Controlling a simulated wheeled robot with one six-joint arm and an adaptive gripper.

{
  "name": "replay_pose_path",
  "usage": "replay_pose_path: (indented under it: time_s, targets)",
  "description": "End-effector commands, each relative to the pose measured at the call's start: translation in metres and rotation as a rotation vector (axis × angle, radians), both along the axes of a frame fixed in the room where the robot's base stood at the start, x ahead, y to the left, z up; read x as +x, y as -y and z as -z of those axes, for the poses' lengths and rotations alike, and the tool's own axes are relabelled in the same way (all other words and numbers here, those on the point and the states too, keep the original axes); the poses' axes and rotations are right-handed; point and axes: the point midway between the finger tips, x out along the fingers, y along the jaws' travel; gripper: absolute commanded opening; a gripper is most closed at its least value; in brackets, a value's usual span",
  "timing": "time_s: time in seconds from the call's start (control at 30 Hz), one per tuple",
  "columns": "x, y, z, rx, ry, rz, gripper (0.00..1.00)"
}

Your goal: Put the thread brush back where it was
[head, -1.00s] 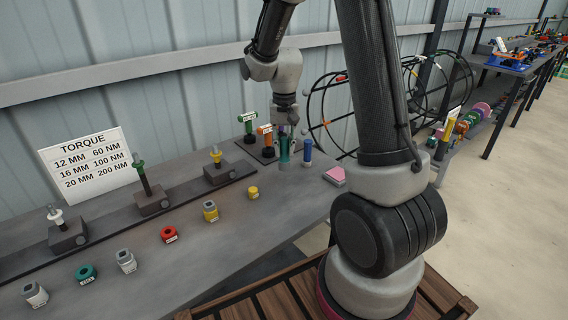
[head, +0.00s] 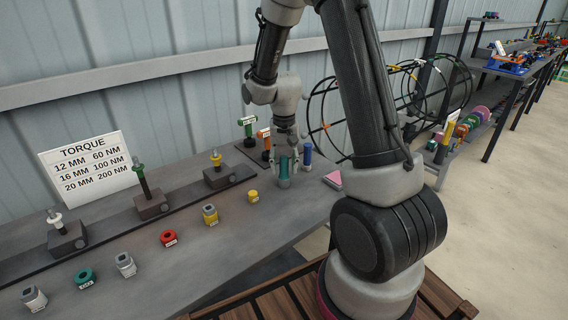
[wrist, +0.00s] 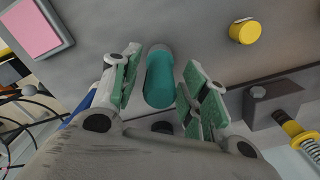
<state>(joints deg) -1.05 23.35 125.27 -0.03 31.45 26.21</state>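A teal cylinder with a grey lower end (head: 284,169), likely the thread brush, stands at the right part of the grey bench; no bristles can be made out. In the wrist view the teal cylinder (wrist: 160,80) lies between the two green-padded fingers, with narrow gaps on both sides. My gripper (head: 287,165) points down around it and is open; its wrist view (wrist: 166,95) shows the fingers apart. A blue cylinder (head: 307,154) stands just right of it. Whether the teal cylinder's base rests fully on the bench is hard to see.
Green (head: 248,128) and orange (head: 265,142) labelled tools stand behind on a dark plate. A pink block (head: 334,179) lies to the right. A yellow cap (head: 253,196) lies to the left, with a tool block (head: 219,177) behind it. The bench front is clear nearby.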

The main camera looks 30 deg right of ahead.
Motion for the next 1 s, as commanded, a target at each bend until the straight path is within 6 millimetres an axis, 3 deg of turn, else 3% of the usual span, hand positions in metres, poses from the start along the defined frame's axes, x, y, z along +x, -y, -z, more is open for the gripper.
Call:
replay_pose_path:
  time_s: [0.27, 0.37, 0.7, 1.0]
  targets:
    - [0.001, 0.0, -0.006, 0.0, 0.003, 0.0, 0.44]
    - [0.002, 0.0, -0.021, 0.0, 0.005, 0.0, 0.44]
    - [0.001, 0.0, -0.095, 0.0, 0.005, 0.0, 0.44]
    - [-0.007, 0.0, -0.133, 0.0, 0.017, -0.012, 0.44]
